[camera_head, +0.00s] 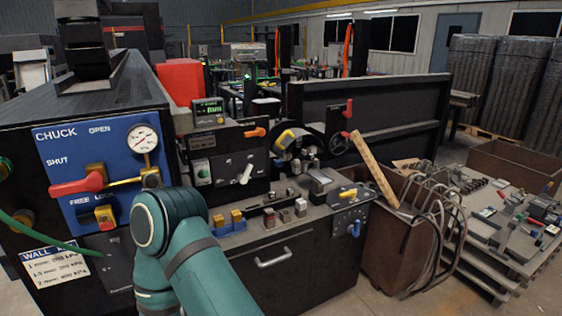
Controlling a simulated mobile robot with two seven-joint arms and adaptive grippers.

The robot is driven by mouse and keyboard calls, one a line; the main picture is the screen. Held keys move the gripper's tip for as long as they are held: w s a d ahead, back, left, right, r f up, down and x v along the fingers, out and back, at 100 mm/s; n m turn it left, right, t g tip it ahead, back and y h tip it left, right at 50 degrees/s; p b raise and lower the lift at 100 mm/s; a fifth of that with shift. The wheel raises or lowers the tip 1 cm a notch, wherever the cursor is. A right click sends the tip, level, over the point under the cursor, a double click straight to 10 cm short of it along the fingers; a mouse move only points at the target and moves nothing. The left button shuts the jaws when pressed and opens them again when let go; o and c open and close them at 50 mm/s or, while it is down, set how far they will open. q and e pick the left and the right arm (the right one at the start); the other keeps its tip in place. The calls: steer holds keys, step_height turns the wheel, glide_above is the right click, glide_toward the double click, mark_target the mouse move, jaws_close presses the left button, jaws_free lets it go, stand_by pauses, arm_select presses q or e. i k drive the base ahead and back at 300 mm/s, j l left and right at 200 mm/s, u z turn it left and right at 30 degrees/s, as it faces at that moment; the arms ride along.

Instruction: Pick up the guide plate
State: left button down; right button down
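I cannot tell for sure which thing is the guide plate. Several small metal and yellow blocks (285,214) stand along the front bench top of the machine (290,265). A larger grey metal piece (320,181) sits behind them at the right. A teal arm link of mine rises from the bottom, left of the middle, and bends in front of the machine's left part. It hides some of the bench's left end. Neither of my grippers shows in this view.
A blue chuck panel (103,155) with a gauge and a red lever faces me at left. A tan strip (374,170) leans over a brown bin (392,245) with bundled hoses. A cluttered pallet table (515,250) stands at right. Bare floor shows at bottom right.

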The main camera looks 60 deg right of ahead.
mark_target(310, 157)
steer(key=z, duration=2.3)
